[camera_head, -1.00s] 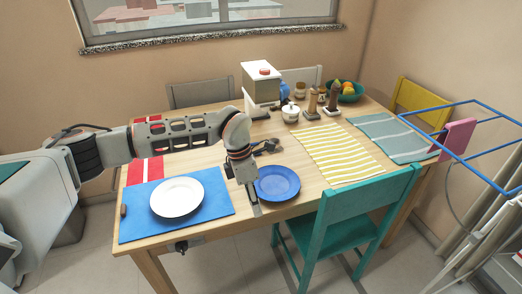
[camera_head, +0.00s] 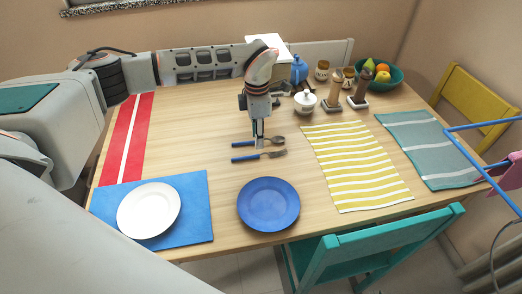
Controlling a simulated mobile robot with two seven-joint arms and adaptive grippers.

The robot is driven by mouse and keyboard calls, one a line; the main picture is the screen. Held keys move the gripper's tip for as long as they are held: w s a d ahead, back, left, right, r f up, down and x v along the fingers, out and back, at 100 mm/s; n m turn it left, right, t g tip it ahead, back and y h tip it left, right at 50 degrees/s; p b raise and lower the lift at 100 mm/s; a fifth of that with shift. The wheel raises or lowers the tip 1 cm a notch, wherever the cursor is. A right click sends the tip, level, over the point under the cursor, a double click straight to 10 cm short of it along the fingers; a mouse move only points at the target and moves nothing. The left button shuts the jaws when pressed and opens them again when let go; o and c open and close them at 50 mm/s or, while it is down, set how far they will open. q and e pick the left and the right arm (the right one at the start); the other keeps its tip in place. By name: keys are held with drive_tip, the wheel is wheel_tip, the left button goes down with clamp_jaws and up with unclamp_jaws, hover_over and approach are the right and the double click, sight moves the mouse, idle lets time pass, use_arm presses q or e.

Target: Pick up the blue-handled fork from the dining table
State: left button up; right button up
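A blue-handled fork (camera_head: 244,158) lies on the wooden dining table (camera_head: 215,110), handle to the left and tines to the right. A blue-handled spoon (camera_head: 275,140) lies parallel just behind it. My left gripper (camera_head: 259,146) points down over the middle of the two utensils, its tips close to the spoon and fork. Its fingers show as a narrow shape, so I cannot tell their opening or whether they touch either utensil. The fork looks flat on the table. My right gripper is out of view.
A blue plate (camera_head: 268,204) is in front of the fork. A white plate (camera_head: 149,210) rests on a blue mat (camera_head: 196,205). Shakers, a jar and a fruit bowl (camera_head: 396,76) stand at the back right. Bare tabletop lies left of the utensils.

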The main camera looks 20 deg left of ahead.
sight(257, 154)
use_arm(q)
drive_tip(key=shift+s+f, duration=0.3)
drive_tip(key=shift+f, duration=0.6)
wheel_tip(257, 154, down, 5)
drive_tip(key=shift+r, duration=0.1)
clamp_jaws()
